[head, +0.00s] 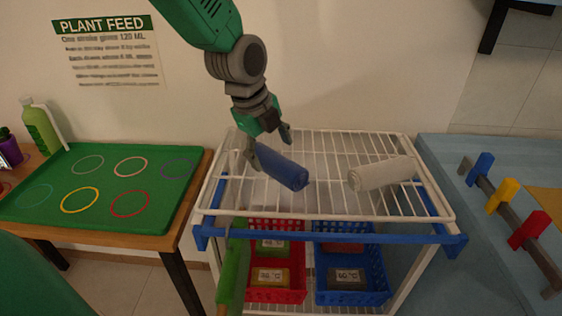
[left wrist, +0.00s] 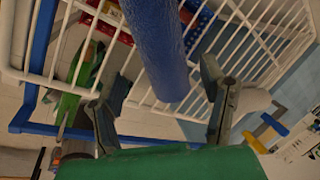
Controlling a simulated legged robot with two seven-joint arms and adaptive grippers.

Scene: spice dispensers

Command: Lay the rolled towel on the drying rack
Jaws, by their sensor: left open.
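A blue rolled towel (head: 284,171) lies tilted on the white wire top of the drying rack (head: 328,207). A whitish rolled towel (head: 381,174) lies on the same wires to the right. My left gripper (head: 268,147) is open at the far left end of the blue roll, with its fingers on either side of that end. In the left wrist view the blue roll (left wrist: 160,50) shows between and beyond the spread fingers (left wrist: 165,105). I cannot tell whether the fingers touch it. My right gripper is not in view.
A red basket (head: 305,275) and a blue basket (head: 382,283) stand on the rack's lower level. A blue bar (head: 345,238) crosses its front. A green tray (head: 50,195) with coloured rings is at left. A blue surface (head: 435,240) with coloured pegs is at right.

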